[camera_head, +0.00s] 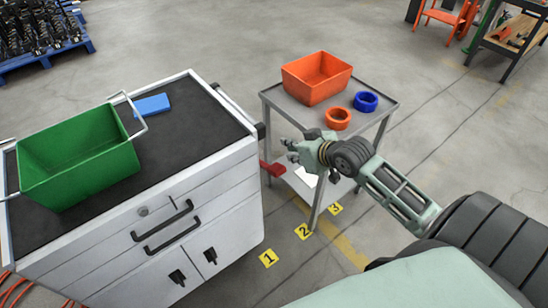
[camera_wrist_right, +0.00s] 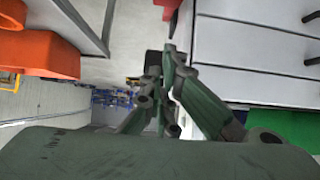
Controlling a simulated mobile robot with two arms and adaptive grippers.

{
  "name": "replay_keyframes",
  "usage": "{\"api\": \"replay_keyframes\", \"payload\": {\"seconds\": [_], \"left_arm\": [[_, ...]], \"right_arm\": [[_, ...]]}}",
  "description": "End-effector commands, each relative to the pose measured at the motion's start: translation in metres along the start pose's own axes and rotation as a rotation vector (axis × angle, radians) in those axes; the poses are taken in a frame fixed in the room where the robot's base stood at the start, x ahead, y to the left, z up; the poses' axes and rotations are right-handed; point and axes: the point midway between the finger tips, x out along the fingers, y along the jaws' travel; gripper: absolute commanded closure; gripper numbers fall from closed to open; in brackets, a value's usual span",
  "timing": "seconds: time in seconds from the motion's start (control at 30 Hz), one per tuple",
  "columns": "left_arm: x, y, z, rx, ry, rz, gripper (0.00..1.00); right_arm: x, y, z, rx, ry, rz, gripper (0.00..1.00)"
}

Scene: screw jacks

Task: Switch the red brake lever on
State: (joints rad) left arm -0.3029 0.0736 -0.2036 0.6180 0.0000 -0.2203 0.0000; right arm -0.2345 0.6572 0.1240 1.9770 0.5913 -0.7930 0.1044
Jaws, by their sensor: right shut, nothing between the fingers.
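The red brake lever (camera_head: 272,168) sticks out low from the right side of the white tool cabinet (camera_head: 215,195), in the gap beside the grey side table. A red part, which looks like the same lever, shows at the top edge of the right wrist view (camera_wrist_right: 168,6), next to the white cabinet drawers. My right gripper (camera_head: 290,151) is shut and empty. It is just above and to the right of the lever in the head view, and appears apart from it. Its shut fingers also show in the right wrist view (camera_wrist_right: 167,62). My left gripper is not in view.
The grey side table (camera_head: 284,107) carries an orange bin (camera_head: 317,78), an orange ring (camera_head: 338,119) and a blue ring (camera_head: 366,101). A green crate (camera_head: 80,158) and a blue box (camera_head: 152,105) sit on the cabinet. Yellow number markers (camera_head: 268,258) lie on the floor.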

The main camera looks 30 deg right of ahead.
Motion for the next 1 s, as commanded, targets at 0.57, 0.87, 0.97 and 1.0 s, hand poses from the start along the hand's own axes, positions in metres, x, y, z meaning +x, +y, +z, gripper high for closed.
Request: {"api": "replay_keyframes", "payload": {"seconds": [0.57, 0.87, 0.97, 1.0], "left_arm": [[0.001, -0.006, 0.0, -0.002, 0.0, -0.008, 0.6], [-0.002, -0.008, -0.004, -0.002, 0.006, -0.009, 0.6], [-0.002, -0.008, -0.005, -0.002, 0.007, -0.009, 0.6], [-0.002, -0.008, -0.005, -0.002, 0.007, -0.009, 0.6]], "right_arm": [[0.078, 0.0, -0.001, 0.004, 0.002, 0.0, 1.0], [0.107, -0.001, 0.026, 0.001, -0.003, -0.001, 1.0], [0.109, 0.0, 0.035, 0.002, -0.002, 0.0, 1.0], [0.109, 0.0, 0.036, 0.001, 0.0, 0.0, 1.0]]}}
